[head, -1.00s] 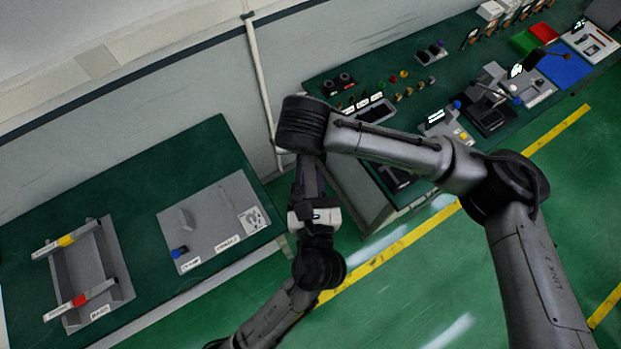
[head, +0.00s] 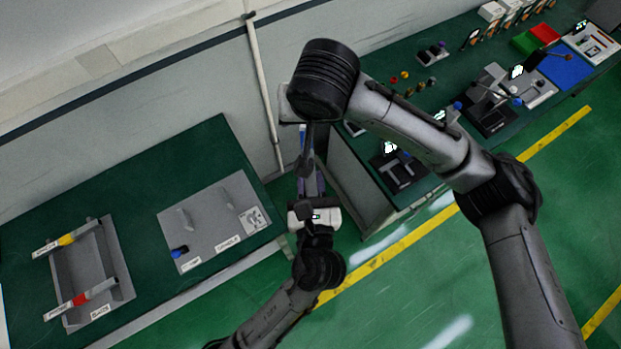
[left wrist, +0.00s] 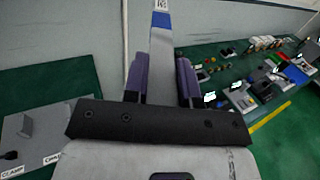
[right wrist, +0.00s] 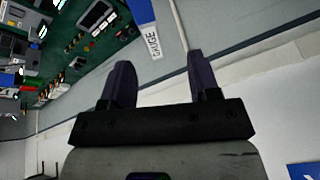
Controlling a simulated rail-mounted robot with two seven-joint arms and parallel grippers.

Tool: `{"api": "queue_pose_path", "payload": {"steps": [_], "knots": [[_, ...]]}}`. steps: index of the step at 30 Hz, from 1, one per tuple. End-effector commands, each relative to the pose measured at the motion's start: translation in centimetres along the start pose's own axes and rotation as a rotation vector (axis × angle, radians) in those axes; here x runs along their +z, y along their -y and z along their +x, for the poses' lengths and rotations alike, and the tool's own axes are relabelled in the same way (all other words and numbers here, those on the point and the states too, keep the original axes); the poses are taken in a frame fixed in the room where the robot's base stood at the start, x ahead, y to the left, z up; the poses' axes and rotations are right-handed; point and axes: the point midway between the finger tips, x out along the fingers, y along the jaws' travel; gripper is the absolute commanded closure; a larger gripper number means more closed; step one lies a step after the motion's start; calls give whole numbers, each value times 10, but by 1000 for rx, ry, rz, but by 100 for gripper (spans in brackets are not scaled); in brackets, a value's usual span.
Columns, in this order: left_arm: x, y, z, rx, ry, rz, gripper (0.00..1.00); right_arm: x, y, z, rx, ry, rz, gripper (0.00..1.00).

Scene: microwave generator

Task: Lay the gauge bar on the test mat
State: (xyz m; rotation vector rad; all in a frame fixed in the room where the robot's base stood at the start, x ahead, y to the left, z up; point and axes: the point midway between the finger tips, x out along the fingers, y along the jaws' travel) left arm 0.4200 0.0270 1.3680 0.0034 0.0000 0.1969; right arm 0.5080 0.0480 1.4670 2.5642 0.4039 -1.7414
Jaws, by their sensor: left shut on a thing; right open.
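The gauge bar (left wrist: 160,35), pale grey with a blue band and a white label, stands upright in my left gripper (left wrist: 162,80), which is shut on it. In the head view the bar (head: 301,140) shows just above my left gripper (head: 311,180). In the right wrist view the bar's end (right wrist: 152,42), labelled GAUGE, is just beyond my right gripper (right wrist: 160,75). That gripper is open with nothing gripped; I cannot tell whether its fingers reach the bar. A flat blue square (head: 566,66), perhaps the test mat, lies on the far right bench.
The left bench (head: 120,180) holds a bar rack (head: 68,270) with yellow-banded and red-banded bars, and a grey plate (head: 215,210) with a clamp and cradle. The right bench carries several instruments. Open green floor lies between the benches and my arms.

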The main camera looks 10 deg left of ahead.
Motion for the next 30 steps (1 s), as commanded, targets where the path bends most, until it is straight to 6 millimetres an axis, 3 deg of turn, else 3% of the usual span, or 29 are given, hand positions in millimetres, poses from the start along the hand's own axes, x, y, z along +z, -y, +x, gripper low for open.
{"api": "queue_pose_path", "payload": {"steps": [8,14,22,30], "knots": [[1,0,0,0,1,0,100,21,-61,55,-226,-35,136,44],[1,0,0,0,1,-1,100,67,-118,98,-252,-90,204,44],[1,0,0,0,1,-1,100,182,-152,135,-172,-96,147,44],[1,0,0,0,1,0,100,301,-193,135,-10,-40,87,44]]}}
